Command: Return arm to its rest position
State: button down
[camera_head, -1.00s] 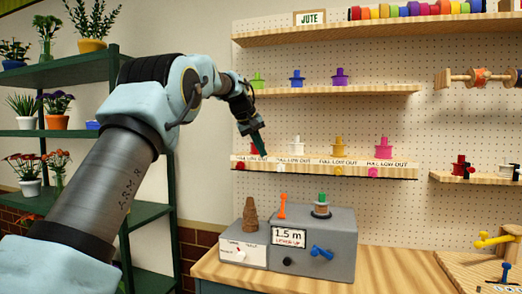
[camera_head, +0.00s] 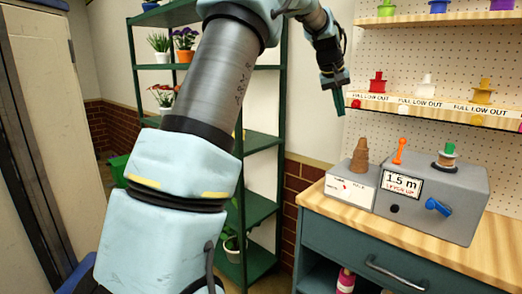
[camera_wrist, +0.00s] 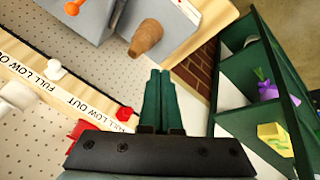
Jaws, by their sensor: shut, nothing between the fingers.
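My gripper (camera_head: 339,103) hangs from my raised arm in the head view, with its dark green fingers pointing down. It is in front of the wall to the left of the ribbon shelf and above the left end of the workbench. In the wrist view my gripper (camera_wrist: 160,75) shows its two green fingers side by side and together, with nothing held between them. The red spool (camera_head: 377,82) on the shelf stands to the right of the gripper, apart from it.
The wooden shelf (camera_head: 440,106) bears coloured spools. Below, the grey machine (camera_head: 455,205) marked "1.5 m" and a brown cone (camera_head: 360,156) are on the workbench (camera_head: 340,207). A green plant rack (camera_head: 262,147) stands behind my arm. A pale cabinet (camera_head: 45,120) is at left.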

jog(key=s+a+f+y, duration=0.1)
jog(key=s+a+f, duration=0.4)
jog(key=a, duration=0.4)
jog(key=s+a+f+g+y, duration=0.1)
jog(key=s+a+f, duration=0.45)
jog(key=a, duration=0.25)
jog(key=s+a+f+y, duration=0.1)
jog(key=s+a+f, duration=0.4)
jog(key=a, duration=0.4)
jog(key=s+a+f, duration=0.2)
jog(key=s+a, duration=0.1)
jog(key=s, duration=0.3)
jog(key=s+a+f+y, duration=0.1)
jog(key=s+a+f, duration=0.1)
jog(key=s, duration=0.4)
jog(key=shift+a+f+n+g, duration=0.2)
jog(key=shift+a+n+g, duration=0.2)
jog(key=shift+a, duration=0.4)
